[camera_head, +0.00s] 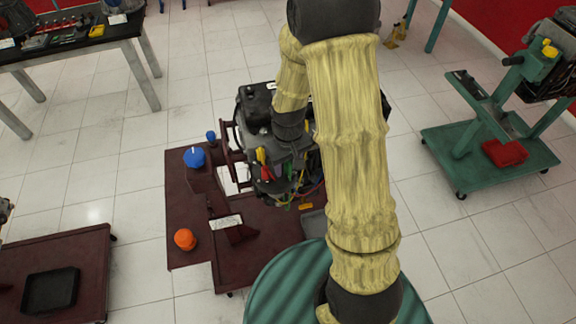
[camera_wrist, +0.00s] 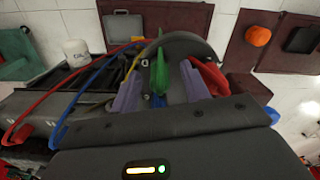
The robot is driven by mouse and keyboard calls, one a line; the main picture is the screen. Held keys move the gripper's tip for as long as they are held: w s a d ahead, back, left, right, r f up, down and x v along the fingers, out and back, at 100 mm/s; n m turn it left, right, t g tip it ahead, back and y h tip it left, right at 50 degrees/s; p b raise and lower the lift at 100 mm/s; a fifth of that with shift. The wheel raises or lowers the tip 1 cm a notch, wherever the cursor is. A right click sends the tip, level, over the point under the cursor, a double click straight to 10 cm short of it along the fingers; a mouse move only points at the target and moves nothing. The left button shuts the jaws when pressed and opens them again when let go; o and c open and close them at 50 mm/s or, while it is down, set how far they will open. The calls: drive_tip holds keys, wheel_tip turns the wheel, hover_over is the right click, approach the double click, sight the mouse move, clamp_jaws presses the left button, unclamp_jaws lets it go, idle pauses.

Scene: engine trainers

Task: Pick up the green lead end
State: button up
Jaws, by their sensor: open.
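The green lead end (camera_wrist: 159,74) shows in the wrist view as a bright green, tapered piece pointing up the picture. My gripper (camera_wrist: 161,70) is open, with one pale purple finger on each side of the green lead end. Gaps show between it and both fingers; whether its depth matches the fingertips I cannot tell. In the head view my arm comes down over the engine trainer (camera_head: 252,103), and the fingertips are hard to make out among the coloured leads there.
A red lead end (camera_wrist: 212,78) lies close to the right finger. Red and blue cables (camera_wrist: 92,76) arch at the left of the wrist view. In the head view, a blue cap-like object (camera_head: 194,157) and an orange one (camera_head: 185,239) sit on the dark red base (camera_head: 190,215). Tiled floor lies around.

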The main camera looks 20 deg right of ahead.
sight(288, 163)
clamp_jaws()
drive_tip(key=shift+r, duration=0.15)
wheel_tip(288, 163, up, 10)
drive_tip(key=b, duration=0.2)
drive_tip(key=shift+b, duration=0.3)
idle(0.7)
